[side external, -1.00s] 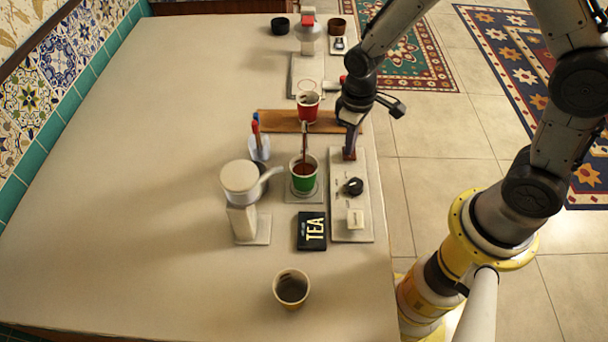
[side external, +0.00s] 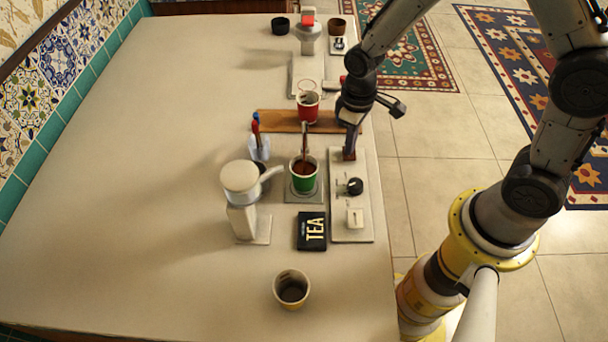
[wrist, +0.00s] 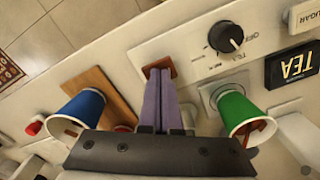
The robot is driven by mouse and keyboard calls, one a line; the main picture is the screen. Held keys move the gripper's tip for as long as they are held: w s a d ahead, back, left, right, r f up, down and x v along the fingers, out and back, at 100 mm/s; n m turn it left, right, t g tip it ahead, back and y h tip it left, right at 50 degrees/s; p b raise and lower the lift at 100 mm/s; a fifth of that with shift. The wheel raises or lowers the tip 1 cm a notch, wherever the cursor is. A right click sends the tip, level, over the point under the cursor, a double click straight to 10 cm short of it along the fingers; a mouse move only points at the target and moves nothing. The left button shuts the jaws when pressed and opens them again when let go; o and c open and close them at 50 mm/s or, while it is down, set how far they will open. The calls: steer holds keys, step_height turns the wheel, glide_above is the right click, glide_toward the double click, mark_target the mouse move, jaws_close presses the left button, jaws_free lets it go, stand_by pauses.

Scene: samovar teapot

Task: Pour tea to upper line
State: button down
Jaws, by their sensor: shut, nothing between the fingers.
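The green cup (side external: 304,175) stands upright on a small square base, holding reddish-brown liquid. The green cup also shows at the right of the wrist view (wrist: 238,112). A white pot-like device (side external: 240,182) stands left of it, its arm pointing toward the cup. My gripper (side external: 349,153) is shut and empty at the far end of the white control panel (side external: 340,215). In the wrist view, its purple fingers (wrist: 160,72) reach a reddish-brown square piece (wrist: 158,66); contact is unclear.
A black knob (side external: 353,187) sits on the panel. A black TEA box (side external: 311,231) lies beside it. A yellow cup (side external: 291,290) stands nearest. The wrist view shows a blue cup (wrist: 78,112). The table's left is clear.

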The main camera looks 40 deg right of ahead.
stand_by(0.4)
steer(key=shift+r, duration=2.5)
steer(key=shift+r, duration=0.15)
steer(key=s+d+r+m+t, duration=0.1)
steer(key=s+r+t, duration=0.1)
steer(key=r, duration=0.6)
steer(key=s+d+r+t, duration=0.1)
steer(key=r+t, duration=0.1)
steer(key=r, duration=0.5)
steer(key=s+d+r+m+t, duration=0.1)
steer(key=s+r+m, duration=0.1)
steer(key=s, duration=1.2)
steer(key=shift+d+r+t, duration=0.25)
steer(key=shift+r+t, duration=0.05)
steer(key=shift+r, duration=0.15)
